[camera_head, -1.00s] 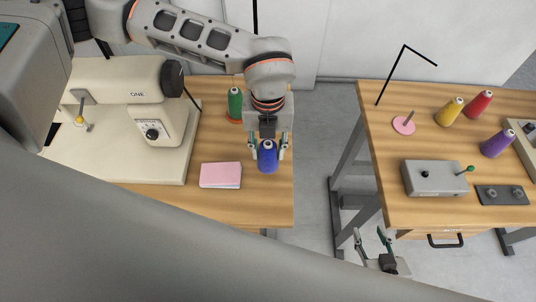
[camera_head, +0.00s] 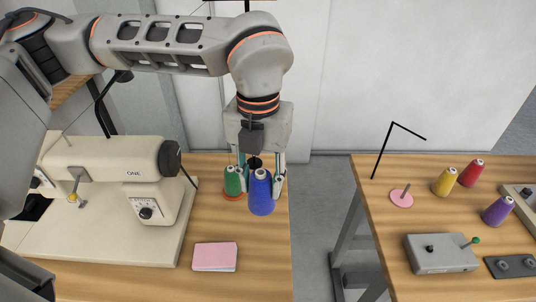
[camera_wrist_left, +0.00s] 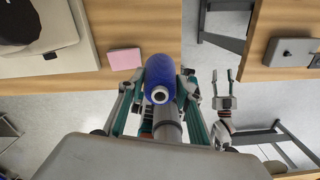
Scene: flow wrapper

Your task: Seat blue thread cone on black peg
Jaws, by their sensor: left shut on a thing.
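The blue thread cone (camera_head: 260,194) is upright in my left gripper (camera_head: 262,185), its fingers shut on it from both sides. It looks lifted near the right edge of the left table, in front of the green cone. In the left wrist view the blue cone (camera_wrist_left: 159,73) shows from above, between the fingers. I cannot make out a black peg; it may be hidden behind the cone or arm. A pink disc (camera_head: 401,198) with a thin upright peg is on the right table. My right gripper (camera_wrist_left: 221,82) shows open and empty in the left wrist view.
A green cone (camera_head: 233,181) stands on an orange disc behind left. A sewing machine (camera_head: 110,185) and pink pad (camera_head: 215,257) are on the left table. The right table holds yellow (camera_head: 445,182), red (camera_head: 471,173) and purple (camera_head: 498,210) cones and a grey control box (camera_head: 441,254).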

